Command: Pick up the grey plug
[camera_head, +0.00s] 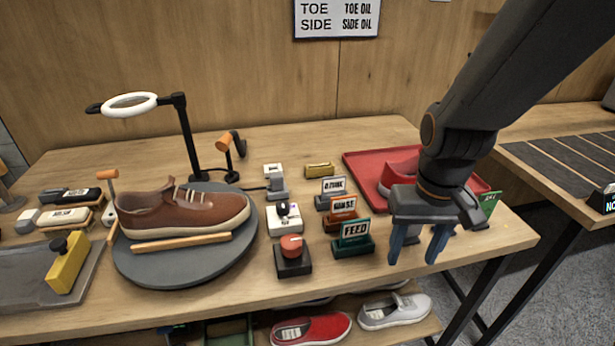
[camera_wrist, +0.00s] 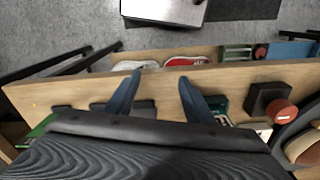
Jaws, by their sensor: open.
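A small grey plug-like piece (camera_head: 276,184) stands upright near the middle of the table in the head view, with a thin dark cord at its left; I cannot tell for sure that it is the grey plug. My gripper (camera_head: 418,256) is open over the table's front right, well to the right of that piece. Its two blue fingers point down. In the wrist view my gripper (camera_wrist: 155,88) has its fingers spread apart near the table edge. A low dark grey piece (camera_wrist: 140,106) shows behind them, partly hidden by the gripper body; I cannot tell what it is.
A red tray (camera_head: 362,165) lies behind my gripper. The FEED sign (camera_head: 355,238) and a red knob on a black box (camera_head: 292,258) stand left of it. A brown shoe (camera_head: 185,211) sits on a round grey turntable (camera_head: 190,270). Shoes lie on the lower shelf.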

